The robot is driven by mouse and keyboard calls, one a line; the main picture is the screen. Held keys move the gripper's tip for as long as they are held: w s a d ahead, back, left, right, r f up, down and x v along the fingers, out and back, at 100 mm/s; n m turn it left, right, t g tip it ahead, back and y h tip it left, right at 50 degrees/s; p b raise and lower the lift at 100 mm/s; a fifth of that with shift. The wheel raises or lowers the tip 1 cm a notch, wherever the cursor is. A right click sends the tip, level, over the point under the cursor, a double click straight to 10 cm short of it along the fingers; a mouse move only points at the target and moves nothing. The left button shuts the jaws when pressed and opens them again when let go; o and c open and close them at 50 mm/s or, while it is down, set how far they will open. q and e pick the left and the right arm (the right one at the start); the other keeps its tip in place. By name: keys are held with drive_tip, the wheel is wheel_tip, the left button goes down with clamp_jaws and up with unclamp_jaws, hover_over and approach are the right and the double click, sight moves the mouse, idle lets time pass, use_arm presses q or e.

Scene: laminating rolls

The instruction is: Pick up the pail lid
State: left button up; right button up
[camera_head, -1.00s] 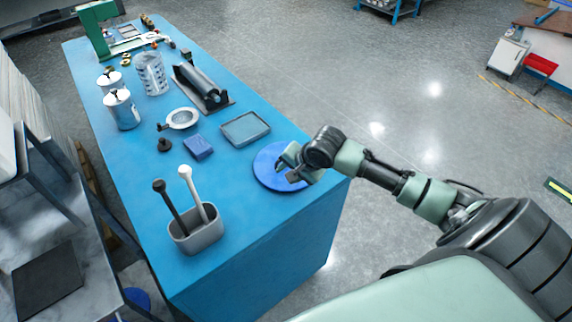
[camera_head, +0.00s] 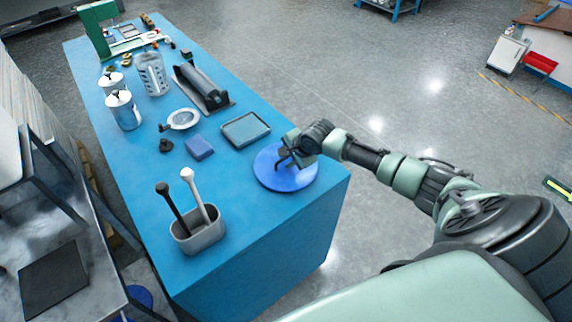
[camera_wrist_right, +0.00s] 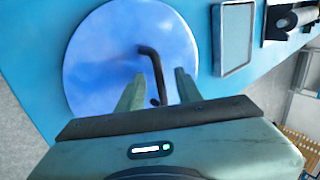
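The pail lid (camera_head: 286,168) is a round blue disc lying flat near the right front end of the blue table. In the right wrist view the lid (camera_wrist_right: 95,60) shows a dark bent handle (camera_wrist_right: 152,62) standing on it. My right gripper (camera_head: 288,155) is over the lid. In the right wrist view its two fingers (camera_wrist_right: 158,88) are apart, with part of the dark handle showing between them. I cannot tell whether they touch it. My left gripper is not in view.
A grey tray (camera_head: 226,128), a blue block (camera_head: 199,148) and a grey holder with two handled tools (camera_head: 200,238) stand near the lid. A roller device (camera_head: 203,88) and metal cans (camera_head: 123,110) are farther back. Floor is open right of the table (camera_head: 310,230).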

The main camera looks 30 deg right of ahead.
clamp_jaws()
idle(1.4)
